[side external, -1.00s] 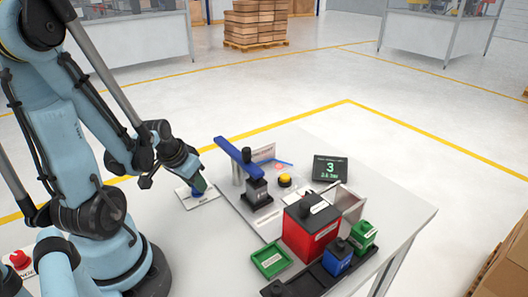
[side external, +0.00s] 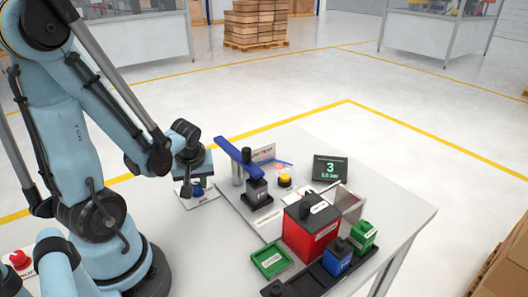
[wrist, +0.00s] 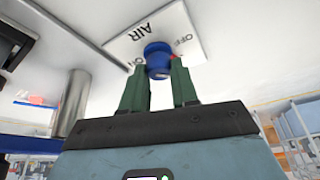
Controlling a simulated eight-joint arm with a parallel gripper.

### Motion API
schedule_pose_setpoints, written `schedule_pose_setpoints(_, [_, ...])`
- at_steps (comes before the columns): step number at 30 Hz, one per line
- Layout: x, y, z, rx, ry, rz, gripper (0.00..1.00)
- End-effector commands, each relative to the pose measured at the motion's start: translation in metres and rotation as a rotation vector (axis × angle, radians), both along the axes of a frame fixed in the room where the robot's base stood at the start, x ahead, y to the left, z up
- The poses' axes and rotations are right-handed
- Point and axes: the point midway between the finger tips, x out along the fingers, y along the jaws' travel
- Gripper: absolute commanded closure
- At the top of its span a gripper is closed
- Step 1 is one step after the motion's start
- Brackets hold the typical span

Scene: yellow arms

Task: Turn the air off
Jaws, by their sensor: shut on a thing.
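A blue knob (wrist: 158,58) stands on a white plate (wrist: 188,32) that reads AIR, with ON and OFF marked at its sides; in the wrist view the plate appears upside down. In the side view, the plate (side external: 205,202) lies on the table to the left of the press-like fixture, and only a bit of blue of the knob shows below the gripper. My gripper (wrist: 159,83) has its two green fingers on either side of the knob and is shut on it. I cannot tell which mark the knob points to.
A fixture with a blue beam (side external: 240,158) stands just right of my gripper. Beyond it are a yellow button (side external: 285,180) and a dark display (side external: 329,169) showing 3. A red box (side external: 309,232), a green tray (side external: 271,260) and small bins stand at front right.

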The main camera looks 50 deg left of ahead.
Motion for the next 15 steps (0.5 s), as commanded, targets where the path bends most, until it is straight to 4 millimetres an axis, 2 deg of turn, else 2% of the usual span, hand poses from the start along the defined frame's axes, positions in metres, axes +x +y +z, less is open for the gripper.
schedule_pose_setpoints(15, [0.0003,-0.0007,-0.0004,-0.004,0.000,0.109,1.00])
